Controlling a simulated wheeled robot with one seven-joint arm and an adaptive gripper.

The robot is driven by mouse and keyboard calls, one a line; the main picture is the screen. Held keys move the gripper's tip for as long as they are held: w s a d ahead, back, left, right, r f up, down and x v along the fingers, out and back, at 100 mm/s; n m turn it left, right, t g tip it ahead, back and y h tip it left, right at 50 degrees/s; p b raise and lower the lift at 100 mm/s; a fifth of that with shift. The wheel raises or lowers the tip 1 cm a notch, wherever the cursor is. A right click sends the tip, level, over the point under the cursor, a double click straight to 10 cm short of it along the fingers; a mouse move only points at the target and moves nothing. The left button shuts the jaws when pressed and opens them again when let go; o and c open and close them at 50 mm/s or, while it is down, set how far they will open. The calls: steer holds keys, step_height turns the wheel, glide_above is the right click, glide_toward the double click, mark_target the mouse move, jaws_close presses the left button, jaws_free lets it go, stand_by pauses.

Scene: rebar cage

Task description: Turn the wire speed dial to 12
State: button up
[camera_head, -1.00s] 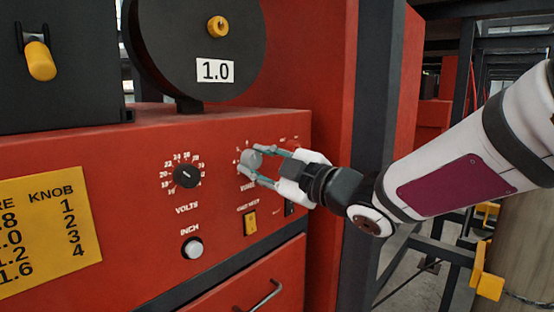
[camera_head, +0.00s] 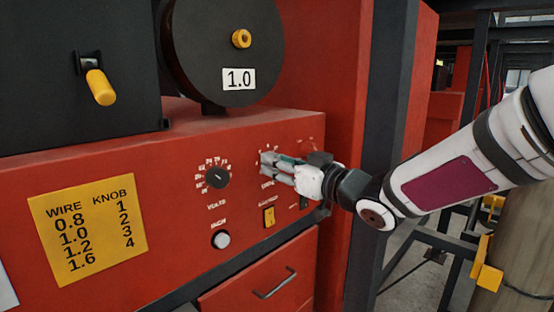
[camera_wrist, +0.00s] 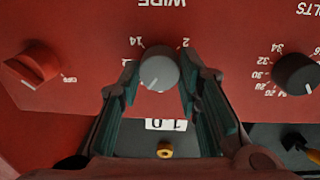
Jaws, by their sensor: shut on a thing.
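The wire speed dial (camera_wrist: 159,68) is a round grey knob on the red panel, labelled WIRE, upside down in the wrist view. The numbers 14 and 2 show on either side of it; others are hidden. A pale pointer line on its face runs toward the bottom of the wrist view, slightly left. My gripper (camera_wrist: 159,77) is shut on the dial, one teal-padded finger on each side. In the head view my gripper (camera_head: 268,165) is at the panel, and its fingers largely hide the dial.
A black volts knob (camera_head: 217,177) sits left of my gripper, above a white inch button (camera_head: 221,240). A yellow rocker switch (camera_head: 269,216) lies just below my gripper. A red knob (camera_wrist: 35,64) is nearby. A yellow wire/knob chart (camera_head: 88,231) is at left.

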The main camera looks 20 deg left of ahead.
steer(key=m+p, duration=0.1)
steer(key=m, duration=0.4)
steer(key=m+p, duration=0.2)
steer(key=m, duration=0.3)
steer(key=shift+f+m+g+h, duration=0.15)
steer(key=shift+m+g+h, duration=0.15)
steer(key=shift+m, duration=0.1)
stand_by(0.4)
steer(key=o, duration=1.1)
steer(key=shift+o, duration=0.2)
steer(key=shift+d, duration=0.1)
steer(key=v, duration=1.1)
steer(key=shift+s+d, duration=0.15)
steer(key=shift+d, duration=0.25)
